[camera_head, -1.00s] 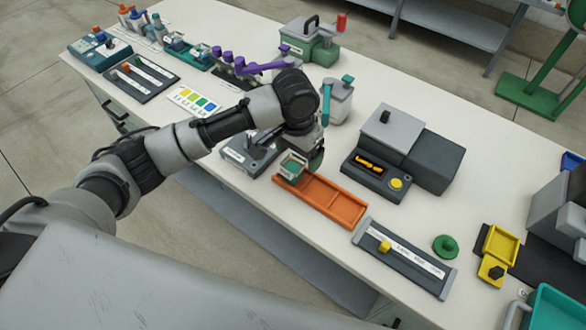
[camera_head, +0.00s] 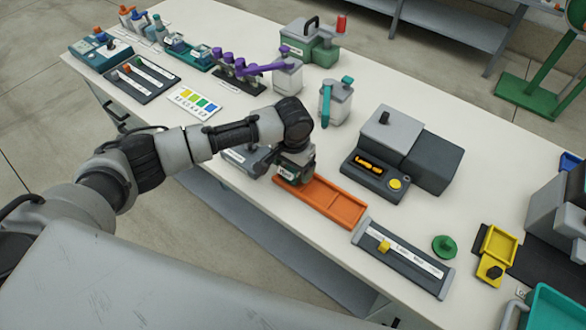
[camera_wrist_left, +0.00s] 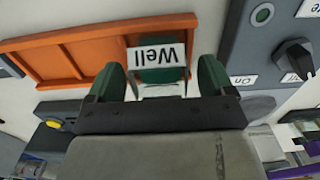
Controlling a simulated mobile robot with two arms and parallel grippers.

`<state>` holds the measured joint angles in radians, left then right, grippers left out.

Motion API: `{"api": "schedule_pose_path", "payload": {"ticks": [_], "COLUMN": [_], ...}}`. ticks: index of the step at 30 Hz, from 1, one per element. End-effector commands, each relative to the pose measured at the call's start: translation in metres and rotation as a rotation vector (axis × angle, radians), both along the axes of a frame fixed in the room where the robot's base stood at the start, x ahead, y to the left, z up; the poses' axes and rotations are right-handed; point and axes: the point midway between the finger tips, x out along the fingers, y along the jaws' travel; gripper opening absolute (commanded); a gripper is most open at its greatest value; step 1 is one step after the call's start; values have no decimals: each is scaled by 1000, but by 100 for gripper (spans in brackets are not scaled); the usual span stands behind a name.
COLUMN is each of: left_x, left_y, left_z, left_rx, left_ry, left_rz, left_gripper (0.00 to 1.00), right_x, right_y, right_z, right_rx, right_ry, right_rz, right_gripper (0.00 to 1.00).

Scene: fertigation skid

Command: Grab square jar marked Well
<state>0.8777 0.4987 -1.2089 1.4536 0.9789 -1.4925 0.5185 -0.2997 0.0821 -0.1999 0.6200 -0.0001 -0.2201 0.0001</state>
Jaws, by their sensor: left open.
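The square jar marked Well shows in the left wrist view (camera_wrist_left: 160,74) as a green block with a white label, upside down in the picture. It stands at one end of the orange tray (camera_head: 335,203), (camera_wrist_left: 80,52). My left gripper (camera_head: 294,168) is over that end in the head view and hides most of the jar. In the left wrist view the gripper (camera_wrist_left: 162,76) is open, with one green finger on each side of the jar. I cannot tell whether the fingers touch it. My right gripper is not in view.
A grey device with a dark knob (camera_wrist_left: 294,57) stands close beside the jar. A teal-handled jar (camera_head: 337,103) and a grey machine (camera_head: 392,132) stand behind the tray. A slider panel (camera_head: 405,258) lies to its right. The table's front edge is close.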

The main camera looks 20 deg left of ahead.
Motion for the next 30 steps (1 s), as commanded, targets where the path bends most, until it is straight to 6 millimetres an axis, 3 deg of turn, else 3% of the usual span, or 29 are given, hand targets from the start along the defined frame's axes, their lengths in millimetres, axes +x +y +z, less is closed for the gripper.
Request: {"api": "schedule_pose_path", "payload": {"ticks": [8,20,30], "left_x": [0,0,0], "left_y": [0,0,0], "left_z": [-6,-5,0], "left_rx": [0,0,-2], "left_ry": [0,-1,-2], "left_rz": [-1,-1,-1], "left_gripper": [83,27,27], "right_x": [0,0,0], "right_y": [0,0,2], "right_z": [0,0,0], "right_rx": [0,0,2], "right_ry": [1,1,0], "right_rz": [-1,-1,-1], "right_gripper": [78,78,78]}}
